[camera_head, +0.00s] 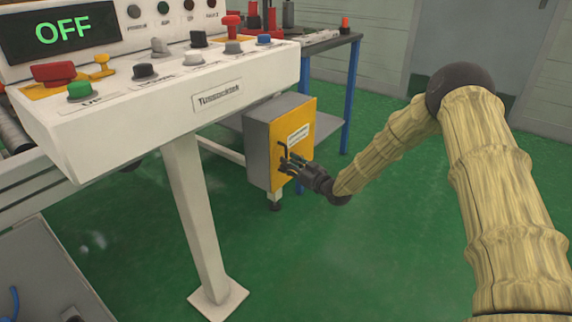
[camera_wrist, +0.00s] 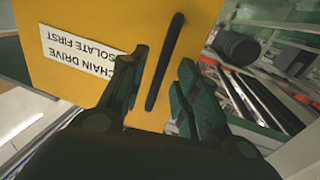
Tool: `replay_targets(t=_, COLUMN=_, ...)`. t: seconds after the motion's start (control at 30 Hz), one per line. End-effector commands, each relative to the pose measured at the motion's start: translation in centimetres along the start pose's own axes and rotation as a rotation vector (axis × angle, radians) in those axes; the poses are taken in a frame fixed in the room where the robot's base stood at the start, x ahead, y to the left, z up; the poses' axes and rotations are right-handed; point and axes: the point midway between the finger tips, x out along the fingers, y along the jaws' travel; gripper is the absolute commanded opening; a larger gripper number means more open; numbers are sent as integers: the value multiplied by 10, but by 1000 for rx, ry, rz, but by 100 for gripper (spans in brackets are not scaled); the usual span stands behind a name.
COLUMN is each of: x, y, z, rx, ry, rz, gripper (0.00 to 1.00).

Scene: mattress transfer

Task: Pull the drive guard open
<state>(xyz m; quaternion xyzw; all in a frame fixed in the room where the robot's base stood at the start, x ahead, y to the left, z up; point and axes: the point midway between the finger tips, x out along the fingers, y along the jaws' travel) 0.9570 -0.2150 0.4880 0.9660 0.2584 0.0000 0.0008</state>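The drive guard is a yellow panel (camera_head: 306,118) on the front of a grey box under the console. It looks flush with the box. In the wrist view the yellow panel (camera_wrist: 90,18) carries a white label (camera_wrist: 78,50) reading "chain drive" and "isolate first". A black bar handle (camera_wrist: 165,62) stands on the panel; in the head view the handle (camera_head: 283,151) is partly hidden by my gripper (camera_head: 287,166). In the wrist view my gripper (camera_wrist: 160,82) is open, with one finger on each side of the bar and visible gaps. The handle's lower end lies between the fingers.
The white control console (camera_head: 190,100) with buttons and an "OFF" display (camera_head: 62,30) overhangs the box at the left. Its white leg (camera_head: 195,220) stands left of the box. A blue-legged table (camera_head: 352,95) is behind. Green floor (camera_head: 350,250) in front is clear.

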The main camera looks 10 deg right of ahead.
Motion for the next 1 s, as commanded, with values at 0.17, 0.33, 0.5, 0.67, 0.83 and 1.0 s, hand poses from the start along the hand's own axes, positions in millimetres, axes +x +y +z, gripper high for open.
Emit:
replay_targets(t=0.17, x=18, y=0, z=1, rx=-2, ry=0, rz=0, gripper=32)
replay_targets(t=0.33, x=25, y=0, z=0, rx=0, ry=1, rz=0, gripper=32)
replay_targets(t=0.5, x=26, y=0, z=-1, rx=0, ry=0, rz=0, gripper=32)
replay_targets(t=0.67, x=26, y=0, z=0, rx=0, ry=0, rz=0, gripper=21)
replay_targets(t=0.83, x=26, y=0, z=0, rx=0, ry=0, rz=0, gripper=0)
replay_targets(t=1.0, x=26, y=0, z=0, rx=0, ry=0, rz=0, gripper=0)
